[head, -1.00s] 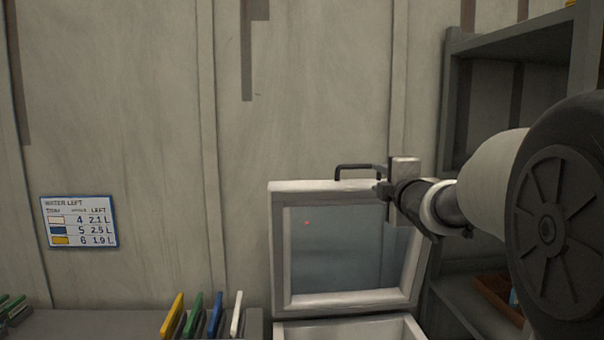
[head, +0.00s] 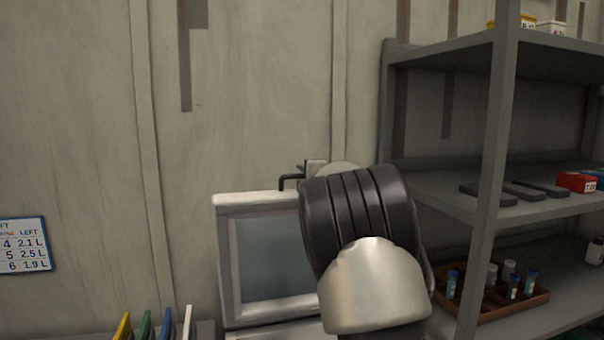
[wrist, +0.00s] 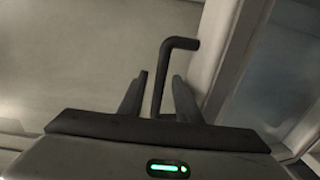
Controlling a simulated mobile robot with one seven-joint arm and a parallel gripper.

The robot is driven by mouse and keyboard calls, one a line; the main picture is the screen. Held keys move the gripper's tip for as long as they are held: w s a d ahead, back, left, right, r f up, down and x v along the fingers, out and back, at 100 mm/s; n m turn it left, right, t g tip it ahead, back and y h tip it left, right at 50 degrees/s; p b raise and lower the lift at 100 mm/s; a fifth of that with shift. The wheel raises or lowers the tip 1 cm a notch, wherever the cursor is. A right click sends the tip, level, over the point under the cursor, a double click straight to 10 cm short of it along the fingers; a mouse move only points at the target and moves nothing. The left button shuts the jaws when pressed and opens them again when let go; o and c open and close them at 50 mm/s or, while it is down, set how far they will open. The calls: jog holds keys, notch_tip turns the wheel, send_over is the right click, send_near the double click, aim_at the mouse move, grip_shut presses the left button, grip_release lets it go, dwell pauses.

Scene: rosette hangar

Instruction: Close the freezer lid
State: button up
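The freezer lid (head: 225,262) stands raised, nearly upright, with a white frame and a bluish pane. My arm hides its right part in the head view. Its dark bent handle (head: 290,180) sticks up from the top edge. In the wrist view the handle (wrist: 158,85) runs between the two fingers of my gripper (wrist: 160,76). The fingers are apart, with a visible gap on each side of the bar, so they are around it but not shut on it. In the head view my gripper is mostly hidden behind my arm. Only a sliver of the freezer body (head: 262,335) shows below the lid.
A grey shelf unit (head: 490,150) stands close on the right, holding a brown tray (head: 530,302) of small bottles and a red box (head: 577,181). Coloured upright plates (head: 145,325) stand at lower left. A wall lies behind the lid, with a sign (head: 22,245) on it.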

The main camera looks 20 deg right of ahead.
jog(key=shift+w, duration=0.3)
grip_shut()
